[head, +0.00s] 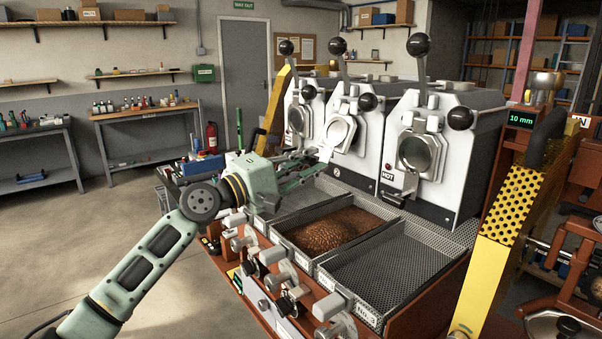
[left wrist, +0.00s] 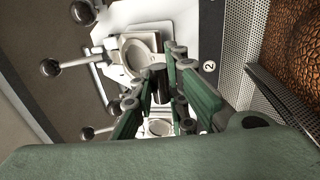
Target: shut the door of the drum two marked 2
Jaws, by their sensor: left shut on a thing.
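Drum two is the middle white roaster; its 2 plate (head: 336,171) sits low on the front and shows in the left wrist view (left wrist: 209,66). Its round metal door (head: 340,132) is at the drum's front; the door also shows in the left wrist view (left wrist: 140,54), just beyond the fingers. How far it stands from closed I cannot tell. My left gripper (head: 320,156) is at the lower front of drum two, its green fingers (left wrist: 160,92) shut on a dark handle (left wrist: 158,75) by the door. The fingers hide most of the handle. My right gripper is not in view.
Drum three (head: 446,150) stands to the right, with a HOT label, and drum one (head: 300,115) to the left. Below the drums are mesh trays; the middle one holds brown beans (head: 330,229). A yellow perforated guard (head: 512,205) stands at the right.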

